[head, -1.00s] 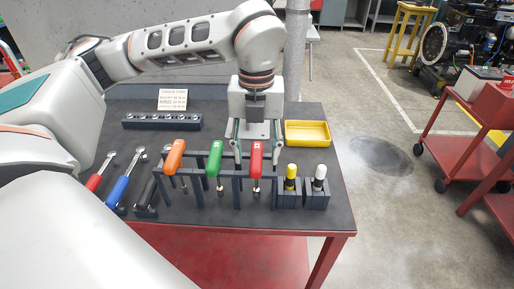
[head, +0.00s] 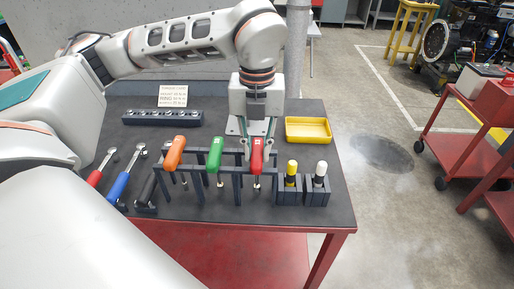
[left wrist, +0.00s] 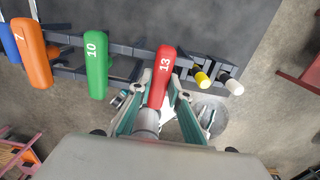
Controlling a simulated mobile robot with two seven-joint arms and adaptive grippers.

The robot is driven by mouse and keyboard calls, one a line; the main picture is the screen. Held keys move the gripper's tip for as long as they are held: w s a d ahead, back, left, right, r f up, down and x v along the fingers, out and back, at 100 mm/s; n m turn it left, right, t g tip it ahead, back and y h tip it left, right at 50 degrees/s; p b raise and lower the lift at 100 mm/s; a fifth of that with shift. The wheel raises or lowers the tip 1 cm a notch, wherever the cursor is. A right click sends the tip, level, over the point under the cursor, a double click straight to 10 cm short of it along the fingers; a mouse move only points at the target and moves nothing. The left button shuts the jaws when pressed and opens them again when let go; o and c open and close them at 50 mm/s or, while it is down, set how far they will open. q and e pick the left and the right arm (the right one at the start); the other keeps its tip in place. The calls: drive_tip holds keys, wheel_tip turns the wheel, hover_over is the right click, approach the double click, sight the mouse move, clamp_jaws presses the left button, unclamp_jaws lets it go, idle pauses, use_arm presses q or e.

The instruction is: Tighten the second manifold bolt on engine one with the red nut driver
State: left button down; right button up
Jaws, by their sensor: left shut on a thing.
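The red nut driver (head: 256,154), marked 13 in the left wrist view (left wrist: 162,80), stands upright in the dark rack at the right end of the driver row. My left gripper (head: 258,150) points down over it with its fingers on either side of the red handle, shut on it. The fingers also flank the handle in the left wrist view (left wrist: 158,105). An engine (head: 448,40) stands far off at the upper right; its manifold bolts cannot be made out. My right gripper is not in view.
The green driver (head: 214,154) and orange driver (head: 174,154) stand left of the red one. Yellow and white markers (head: 291,175) stand at its right. A yellow tray (head: 308,130) lies behind. A red cart (head: 480,110) stands right, across open floor.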

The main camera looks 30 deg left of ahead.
use_arm(q)
wheel_tip(320, 180, up, 6)
drive_tip(key=p, duration=0.4)
drive_tip(key=shift+r+p, duration=0.6)
drive_tip(key=shift+r, duration=0.15)
wheel_tip(320, 180, up, 2)
drive_tip(key=p, duration=0.1)
wheel_tip(320, 180, up, 7)
hover_over(257, 151)
drive_tip(key=shift+f+p, duration=0.2)
drive_tip(key=shift+p, duration=0.2)
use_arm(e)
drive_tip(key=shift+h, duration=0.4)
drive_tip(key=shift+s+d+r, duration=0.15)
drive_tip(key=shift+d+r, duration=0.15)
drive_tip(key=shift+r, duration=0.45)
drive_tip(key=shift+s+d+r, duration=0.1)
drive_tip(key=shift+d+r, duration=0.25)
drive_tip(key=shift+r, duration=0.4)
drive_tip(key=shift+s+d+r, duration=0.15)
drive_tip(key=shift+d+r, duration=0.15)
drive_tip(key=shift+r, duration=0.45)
use_arm(q)
drive_tip(key=shift+s+f, duration=0.1)
drive_tip(key=shift+s, duration=0.05)
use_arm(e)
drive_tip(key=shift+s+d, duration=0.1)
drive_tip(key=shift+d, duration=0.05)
